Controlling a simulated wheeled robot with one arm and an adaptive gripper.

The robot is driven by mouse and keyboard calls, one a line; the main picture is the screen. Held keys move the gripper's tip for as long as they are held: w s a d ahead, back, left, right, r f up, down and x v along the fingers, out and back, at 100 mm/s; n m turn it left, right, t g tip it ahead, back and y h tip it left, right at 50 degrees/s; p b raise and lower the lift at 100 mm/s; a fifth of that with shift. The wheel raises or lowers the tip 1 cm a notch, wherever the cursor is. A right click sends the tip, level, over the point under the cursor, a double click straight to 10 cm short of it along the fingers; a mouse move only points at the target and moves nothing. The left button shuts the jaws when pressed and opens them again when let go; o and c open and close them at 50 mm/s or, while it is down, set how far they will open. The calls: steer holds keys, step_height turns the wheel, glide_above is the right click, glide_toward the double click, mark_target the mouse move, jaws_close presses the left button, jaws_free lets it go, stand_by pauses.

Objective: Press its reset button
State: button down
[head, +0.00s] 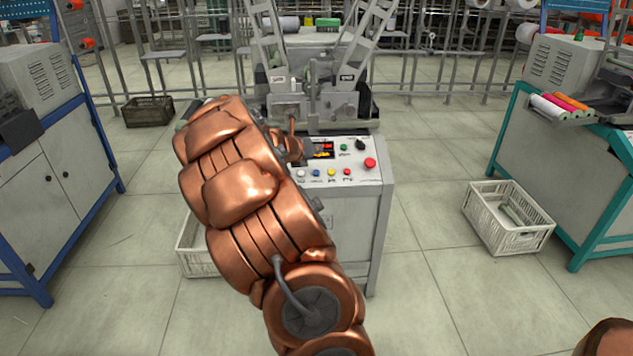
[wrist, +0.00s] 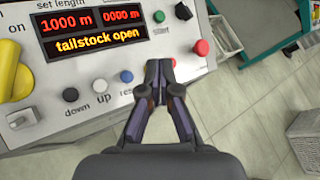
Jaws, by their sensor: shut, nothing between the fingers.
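The winder's control panel (wrist: 90,75) fills the upper left of the wrist view; its display (wrist: 95,30) reads "1000 m", "0000 m" and "tailstock open". The blue reset button (wrist: 127,76) sits right of the white up button (wrist: 98,86); its label is partly hidden by my gripper. My gripper (wrist: 160,68) is shut and empty, its tips just right of the blue button, over the panel. I cannot tell how far the tips are above the surface. In the head view the blue button (head: 316,172) shows on the panel, and my arm hides the gripper.
A green start button (wrist: 158,17), a black knob (wrist: 183,11) and a large red button (wrist: 201,47) are nearby on the panel. A white crate (head: 510,228) stands on the floor at right.

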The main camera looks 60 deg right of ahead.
steer(key=shift+d+f, duration=0.15)
steer(key=shift+f, duration=0.1)
steer(key=b, duration=0.6)
glide_above(316, 173)
steer(key=s+a, duration=0.1)
steer(key=a, duration=0.1)
steer(key=f, duration=0.6)
steer(key=shift+s+a, duration=0.15)
steer(key=shift+a, duration=0.05)
steer(key=shift+w+d+f, duration=0.15)
steer(key=shift+d+f, duration=0.1)
steer(key=shift+f, duration=0.2)
steer(key=shift+w+d+f, duration=0.15)
steer(key=shift+d+f, duration=0.05)
steer(key=shift+f, duration=0.25)
steer(key=shift+w+d+f, duration=0.2)
steer(key=shift+d+f, duration=0.05)
steer(key=shift+f, duration=0.5)
stand_by(0.7)
steer(key=shift+r, duration=0.1)
steer(key=shift+s+a+r+p, duration=0.15)
steer(key=shift+a+r+p, duration=0.15)
steer(key=shift+r+p, duration=0.55)
steer(key=shift+f, duration=0.1)
